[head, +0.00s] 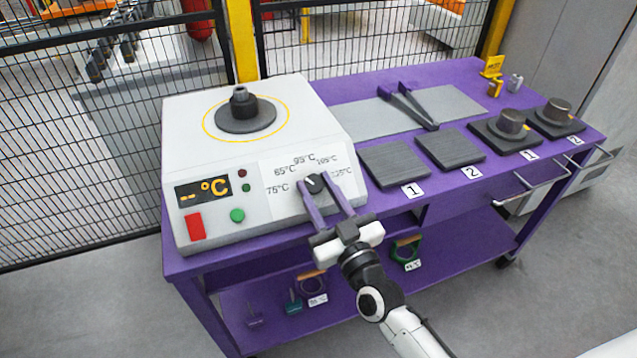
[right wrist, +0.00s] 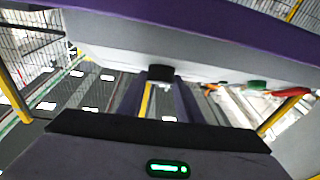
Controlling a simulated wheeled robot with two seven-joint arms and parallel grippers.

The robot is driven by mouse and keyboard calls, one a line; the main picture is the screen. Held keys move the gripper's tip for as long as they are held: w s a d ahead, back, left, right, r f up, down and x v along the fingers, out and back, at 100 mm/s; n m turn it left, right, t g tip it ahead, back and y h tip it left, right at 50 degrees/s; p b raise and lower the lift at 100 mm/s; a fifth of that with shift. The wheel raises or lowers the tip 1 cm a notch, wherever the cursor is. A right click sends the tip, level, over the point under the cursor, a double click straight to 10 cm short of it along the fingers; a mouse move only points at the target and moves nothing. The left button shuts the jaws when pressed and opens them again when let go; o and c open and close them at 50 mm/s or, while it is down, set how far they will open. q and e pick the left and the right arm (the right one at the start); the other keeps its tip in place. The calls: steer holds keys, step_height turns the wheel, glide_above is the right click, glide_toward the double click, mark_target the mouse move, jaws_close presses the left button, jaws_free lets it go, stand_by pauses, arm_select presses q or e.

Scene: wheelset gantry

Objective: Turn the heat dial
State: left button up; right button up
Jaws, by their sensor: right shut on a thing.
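The heat dial (head: 314,183) is a small dark knob with a light pointer mark, on the sloped front panel of the white heater box (head: 185,130). Temperature labels from 75°C to 125°C ring it. My right gripper (head: 318,190) has its two purple fingers on either side of the dial and is shut on it. In the right wrist view the dark dial (right wrist: 160,74) sits between the fingertips (right wrist: 160,85). The display (head: 203,190) reads "-- °C" in orange. My left gripper is not in view.
A red switch (head: 195,226) and a green button (head: 237,215) are on the same panel. A dark hub piece (head: 240,108) stands on the heater top. The purple table (head: 450,80) holds dark pads (head: 393,165), large tongs (head: 410,105) and metal rings (head: 511,121). A black mesh fence stands behind.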

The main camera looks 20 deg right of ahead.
stand_by(0.4)
steer(key=o, duration=1)
steer(key=shift+o, duration=0.2)
steer(key=s+d+f, duration=0.1)
steer(key=s, duration=0.9)
steer(key=shift+f+b, duration=0.3)
steer(key=shift+b, duration=0.05)
steer(key=shift+s, duration=0.1)
steer(key=s+f+g, duration=0.5)
steer(key=s+f, duration=0.3)
steer(key=f, duration=0.3)
steer(key=s+f+g, duration=0.6)
steer(key=s+f, duration=0.1)
steer(key=f, duration=0.5)
steer(key=shift+s+a+f, duration=0.25)
steer(key=shift+s+f, duration=0.05)
steer(key=shift+s, duration=0.05)
